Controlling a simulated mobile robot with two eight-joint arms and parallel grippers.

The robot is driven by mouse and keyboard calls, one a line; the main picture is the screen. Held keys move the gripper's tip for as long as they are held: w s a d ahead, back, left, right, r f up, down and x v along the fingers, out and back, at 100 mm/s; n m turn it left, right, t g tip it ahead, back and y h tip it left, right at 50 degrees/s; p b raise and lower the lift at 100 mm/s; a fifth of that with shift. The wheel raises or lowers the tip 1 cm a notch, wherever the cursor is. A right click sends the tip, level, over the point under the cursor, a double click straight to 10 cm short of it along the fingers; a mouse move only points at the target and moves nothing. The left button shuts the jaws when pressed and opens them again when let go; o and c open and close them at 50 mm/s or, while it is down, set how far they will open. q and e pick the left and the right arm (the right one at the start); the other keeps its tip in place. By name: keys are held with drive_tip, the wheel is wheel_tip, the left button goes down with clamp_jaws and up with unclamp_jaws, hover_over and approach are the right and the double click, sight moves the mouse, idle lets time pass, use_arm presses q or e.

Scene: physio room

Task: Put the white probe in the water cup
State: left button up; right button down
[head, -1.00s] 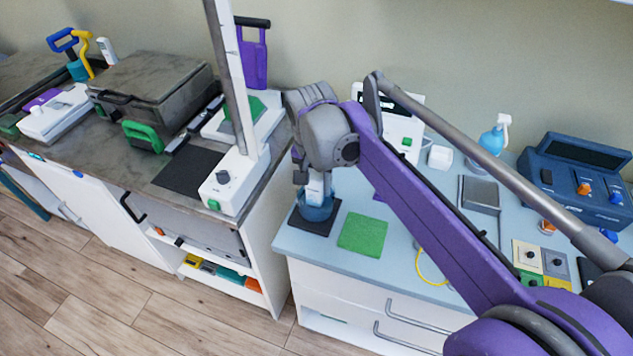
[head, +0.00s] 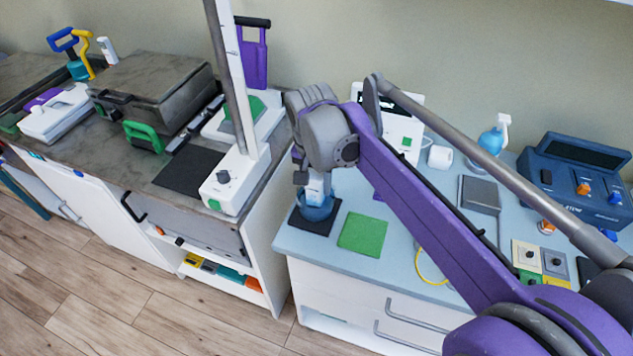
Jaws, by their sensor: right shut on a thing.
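The water cup (head: 317,212) is a small blue cup on a dark square mat (head: 322,229) at the left end of the light blue counter. My right gripper (head: 316,184) points down right above the cup, its fingers partly hidden by my wrist. It is shut on the white probe (head: 317,188), of which only a small pale part shows. The probe's lower end is at or inside the cup's mouth; how deep it reaches cannot be told. My left gripper is not in view.
A green square mat (head: 362,234) lies just right of the cup. A white device (head: 405,135), a white roll (head: 440,157), a spray bottle (head: 492,140) and a blue console (head: 573,180) stand farther back and right. A white scale post (head: 236,90) rises at left.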

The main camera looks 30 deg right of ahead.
drive_tip(key=shift+f, duration=0.4)
idle(0.5)
drive_tip(key=shift+c, duration=0.6)
unclamp_jaws()
drive_tip(key=shift+r+p, duration=0.65)
drive_tip(key=shift+r, duration=0.4)
drive_tip(key=shift+o, duration=0.6)
drive_tip(key=shift+r, duration=0.25)
drive_tip(key=shift+r+p, duration=1.9)
drive_tip(key=shift+r, duration=0.35)
drive_tip(key=shift+s+f, duration=0.1)
